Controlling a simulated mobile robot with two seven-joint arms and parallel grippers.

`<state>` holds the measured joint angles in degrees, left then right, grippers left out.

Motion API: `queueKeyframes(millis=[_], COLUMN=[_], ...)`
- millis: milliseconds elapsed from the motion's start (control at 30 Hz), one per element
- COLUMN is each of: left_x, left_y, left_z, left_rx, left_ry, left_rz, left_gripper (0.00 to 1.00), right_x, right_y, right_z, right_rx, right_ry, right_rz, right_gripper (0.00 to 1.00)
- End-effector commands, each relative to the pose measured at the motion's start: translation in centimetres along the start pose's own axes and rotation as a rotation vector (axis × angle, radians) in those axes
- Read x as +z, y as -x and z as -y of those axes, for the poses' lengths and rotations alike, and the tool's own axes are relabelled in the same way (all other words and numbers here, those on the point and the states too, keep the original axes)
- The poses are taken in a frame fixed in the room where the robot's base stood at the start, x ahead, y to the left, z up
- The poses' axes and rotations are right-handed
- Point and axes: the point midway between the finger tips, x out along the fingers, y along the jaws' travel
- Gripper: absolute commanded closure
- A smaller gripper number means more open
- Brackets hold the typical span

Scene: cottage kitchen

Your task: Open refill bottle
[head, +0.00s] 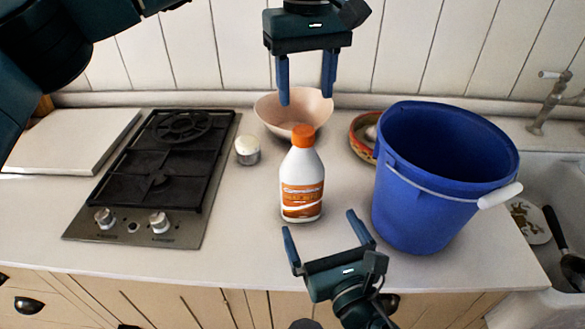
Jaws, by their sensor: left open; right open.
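The refill bottle (302,180) is white with an orange cap (303,135) and an orange label. It stands upright on the counter in the middle of the head view, with the cap on it. My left gripper (306,95) is open and empty, fingers pointing down, above and behind the cap in the picture. My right gripper (318,226) is open and empty at the counter's front edge. Its fingers point towards the bottle's base, and they appear apart from it.
A blue bucket (425,205) with a white handle stands close to the right of the bottle. A pink bowl (268,112) and a patterned bowl (359,143) sit behind. A small round-topped jar (247,151) and a gas hob (150,180) are left. A sink (560,185) is far right.

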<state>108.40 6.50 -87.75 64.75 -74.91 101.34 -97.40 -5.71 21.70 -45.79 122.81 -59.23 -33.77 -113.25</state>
Motion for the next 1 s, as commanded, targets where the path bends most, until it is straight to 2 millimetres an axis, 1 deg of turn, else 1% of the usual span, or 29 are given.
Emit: queueKeyframes(millis=[133,233,367,500,700,833,1000], left_x=[-0.1,-0.1,-0.1,-0.1,-0.1,-0.1,-0.1], left_y=[0.1,0.1,0.1,0.1,0.1,0.1,0.1], left_z=[0.1,0.1,0.1,0.1,0.1,0.1,0.1], left_rx=[-0.006,-0.005,-0.004,-0.004,-0.004,-0.003,-0.003], left_ry=[0.000,0.000,0.001,0.001,0.001,0.001,0.001], left_rz=[-0.005,-0.004,-0.003,-0.003,-0.002,-0.002,-0.002], left_gripper=[0.48,0.48,0.48,0.48,0.48,0.48,0.48], right_x=[0.0,0.1,0.1,0.1,0.1,0.0,0.0], right_y=[-0.5,-1.5,-3.8,-6.6,-10.2,-11.9,-13.0], right_z=[0.0,0.0,0.0,0.0,0.0,0.0,0.0], right_rx=[0.002,0.001,0.000,-0.001,-0.001,0.000,0.000], right_ry=[0.005,0.005,0.003,0.003,0.003,0.002,0.002], right_rz=[0.002,0.003,0.004,0.003,0.001,0.001,0.000], right_gripper=[0.00,0.00,0.00,0.00,0.00,0.00,0.00])
